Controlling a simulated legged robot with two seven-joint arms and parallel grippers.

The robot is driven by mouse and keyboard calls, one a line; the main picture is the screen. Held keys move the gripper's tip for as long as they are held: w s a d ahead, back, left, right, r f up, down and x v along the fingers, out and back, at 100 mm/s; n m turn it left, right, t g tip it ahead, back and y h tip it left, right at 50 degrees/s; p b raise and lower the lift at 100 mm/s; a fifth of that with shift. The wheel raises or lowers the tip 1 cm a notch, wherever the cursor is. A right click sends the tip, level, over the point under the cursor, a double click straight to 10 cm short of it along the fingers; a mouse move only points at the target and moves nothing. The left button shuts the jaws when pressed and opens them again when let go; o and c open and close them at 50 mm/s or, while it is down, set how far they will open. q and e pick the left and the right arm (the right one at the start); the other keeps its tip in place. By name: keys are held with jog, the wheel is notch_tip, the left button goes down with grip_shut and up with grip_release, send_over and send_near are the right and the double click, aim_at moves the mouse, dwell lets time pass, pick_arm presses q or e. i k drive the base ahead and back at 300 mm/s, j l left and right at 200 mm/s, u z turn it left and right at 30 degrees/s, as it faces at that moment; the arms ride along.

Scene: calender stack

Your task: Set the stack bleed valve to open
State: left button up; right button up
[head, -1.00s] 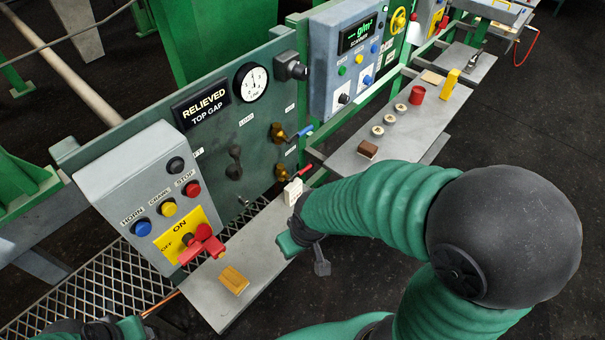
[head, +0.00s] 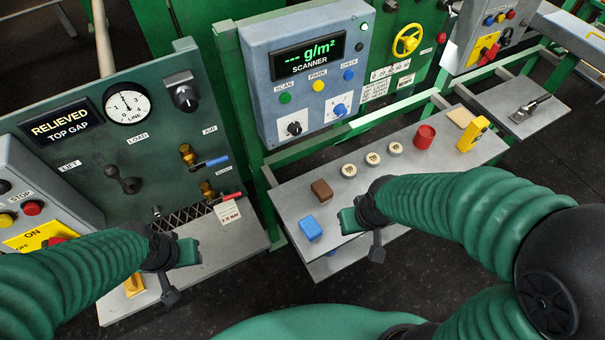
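The brass valve with a red handle (head: 227,197) sits low on the right part of the green panel, under a small label that looks like BLEED. Its handle points right and slightly up. A brass valve with a blue handle (head: 211,162) is just above it, under the AIR label. My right gripper (head: 362,232) is over the right shelf's front edge. Neither gripper's finger gap shows clearly.
The panel carries a RELIEVED sign (head: 61,125), a gauge (head: 127,107) and a dark lever (head: 122,178). The right shelf (head: 440,178) holds a blue block (head: 311,228), brown block (head: 322,190), pale discs and red cup (head: 425,137). A yellow block (head: 134,286) lies on the left shelf.

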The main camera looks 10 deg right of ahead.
aim_at(236, 195)
jog(key=l+u, duration=0.15)
jog(key=l, duration=0.35)
jog(key=l+u, duration=0.15)
jog(key=l, duration=0.35)
jog(key=l+u, duration=0.15)
jog(key=l, duration=0.35)
jog(key=k+l+u, duration=0.15)
jog(key=l, duration=0.35)
jog(key=l+u, duration=0.15)
jog(key=l, duration=0.35)
jog(key=k+l+u, duration=0.15)
jog(key=l, duration=0.35)
jog(key=i+j+u, duration=0.1)
jog(key=u, duration=0.35)
jog(key=i+j+u, duration=0.15)
jog(key=u, duration=0.3)
jog(key=i+u, duration=0.15)
jog(key=u, duration=0.35)
